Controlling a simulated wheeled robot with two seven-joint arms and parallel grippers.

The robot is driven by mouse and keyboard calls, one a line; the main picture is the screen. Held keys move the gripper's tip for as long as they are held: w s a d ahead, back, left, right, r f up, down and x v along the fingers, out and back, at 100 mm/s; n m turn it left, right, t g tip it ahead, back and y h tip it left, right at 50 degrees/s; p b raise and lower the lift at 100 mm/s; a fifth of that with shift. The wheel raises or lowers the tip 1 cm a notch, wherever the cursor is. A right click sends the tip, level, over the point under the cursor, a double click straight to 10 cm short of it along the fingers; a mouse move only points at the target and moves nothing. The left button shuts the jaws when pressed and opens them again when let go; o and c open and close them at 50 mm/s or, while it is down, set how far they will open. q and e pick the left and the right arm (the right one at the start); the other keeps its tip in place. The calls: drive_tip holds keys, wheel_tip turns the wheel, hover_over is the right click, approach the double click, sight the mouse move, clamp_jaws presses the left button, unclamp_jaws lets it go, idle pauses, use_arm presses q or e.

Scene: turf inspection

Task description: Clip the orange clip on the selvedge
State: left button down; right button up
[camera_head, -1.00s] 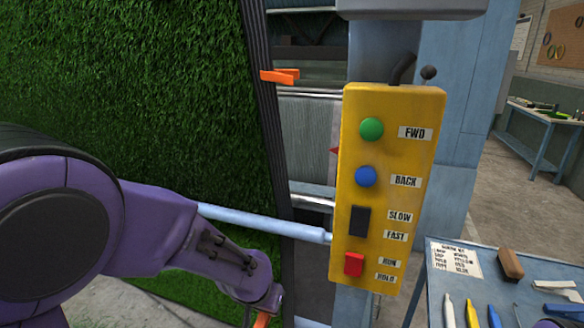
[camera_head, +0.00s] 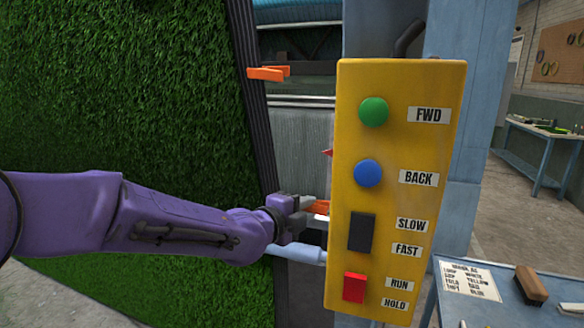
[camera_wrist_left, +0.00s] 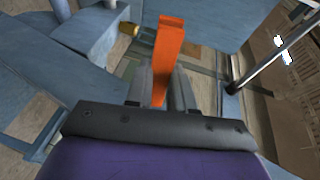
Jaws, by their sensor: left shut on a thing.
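The green turf (camera_head: 110,90) hangs at the left of the head view, and its dark selvedge (camera_head: 247,90) runs down its right side. One orange clip (camera_head: 266,73) sits on the selvedge near the top. My left gripper (camera_head: 308,205) is shut on another orange clip (camera_head: 320,208), just right of the lower selvedge and apart from it. In the left wrist view the held clip (camera_wrist_left: 167,48) sticks out beyond my left gripper (camera_wrist_left: 161,88). My right gripper is in neither view.
A yellow control box (camera_head: 400,200) with green, blue and red buttons stands close to the right of the held clip. A pale blue bar (camera_head: 300,253) lies just below the gripper. A tool table (camera_head: 500,305) is at the lower right.

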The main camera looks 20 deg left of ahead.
use_arm(q)
drive_tip(key=a+r+m+t+h+b, duration=0.25)
drive_tip(key=a+r+t, duration=0.2)
drive_tip(key=r, duration=0.65)
drive_tip(key=w+r+p, duration=0.2)
drive_tip(key=w+p, duration=0.2)
drive_tip(key=w, duration=0.3)
drive_tip(key=shift+w+a+g+p, duration=0.15)
drive_tip(key=shift+w+g+p, duration=0.05)
drive_tip(key=shift+g+p, duration=0.15)
drive_tip(key=shift+r+m+h, duration=0.1)
drive_tip(key=shift+m+h, duration=0.15)
drive_tip(key=shift+s+a+b, duration=0.2)
drive_tip(key=shift+s+b, duration=0.05)
drive_tip(key=shift+b, duration=0.2)
drive_tip(key=shift+b, duration=0.35)
drive_tip(key=shift+a, duration=1.3)
idle(0.5)
drive_tip(key=shift+w+a, duration=0.1)
drive_tip(key=shift+a, duration=0.2)
idle(0.4)
